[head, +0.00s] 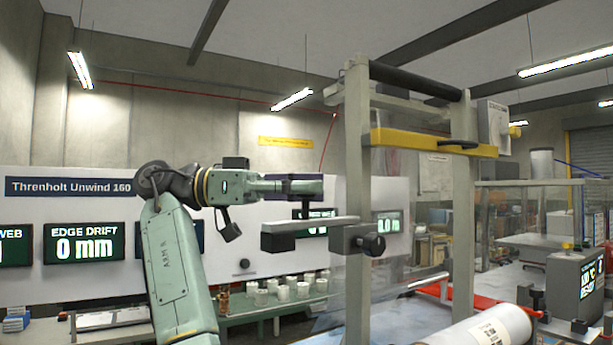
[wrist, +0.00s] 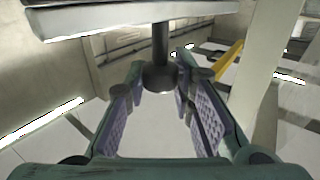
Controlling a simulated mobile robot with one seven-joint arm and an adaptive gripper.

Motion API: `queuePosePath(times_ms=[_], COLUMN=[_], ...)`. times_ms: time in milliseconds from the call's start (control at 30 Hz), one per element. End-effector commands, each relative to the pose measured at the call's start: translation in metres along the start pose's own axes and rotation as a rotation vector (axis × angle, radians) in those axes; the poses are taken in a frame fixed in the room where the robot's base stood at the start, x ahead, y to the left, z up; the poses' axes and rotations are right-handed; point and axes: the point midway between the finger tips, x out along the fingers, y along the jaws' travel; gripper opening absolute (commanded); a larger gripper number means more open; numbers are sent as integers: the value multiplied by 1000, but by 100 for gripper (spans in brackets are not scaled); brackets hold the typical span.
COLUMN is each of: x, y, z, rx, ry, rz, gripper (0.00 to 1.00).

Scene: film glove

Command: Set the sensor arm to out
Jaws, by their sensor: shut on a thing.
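The sensor arm (head: 310,225) is a pale flat bar reaching left from a post of the frame, with a dark block (head: 284,242) under its left end. In the wrist view the bar (wrist: 130,18) crosses the top. A dark stem with a round black knob (wrist: 159,78) stands out from it. My gripper (head: 318,187) is just above the bar in the head view. In the wrist view my gripper (wrist: 165,88) has its purple-padded fingers on both sides of the knob, shut on it. In the head view the fingers hide the knob.
A pale upright frame (head: 357,130) with a yellow crossbar (head: 430,142) stands right of my gripper. A black clamp knob (head: 374,244) sits on its post. A white film roll (head: 488,331) lies low at right. Several white cups stand on a green bench (head: 262,309) behind.

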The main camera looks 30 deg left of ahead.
Motion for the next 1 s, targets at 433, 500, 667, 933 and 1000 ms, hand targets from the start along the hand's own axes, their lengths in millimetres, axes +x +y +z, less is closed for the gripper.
queuePosePath(times_ms=[433, 500, 667, 933, 1000], x=[0, 0, 0, -1, -1], y=[0, 0, 0, 0, 0], z=[-1, -1, -1, 0, 0], rx=[2, 2, 2, 1, 1], ry=[2, 2, 2, 0, 0], rz=[25, 25, 26, 26, 26], gripper=[0, 0, 27, 44, 44])
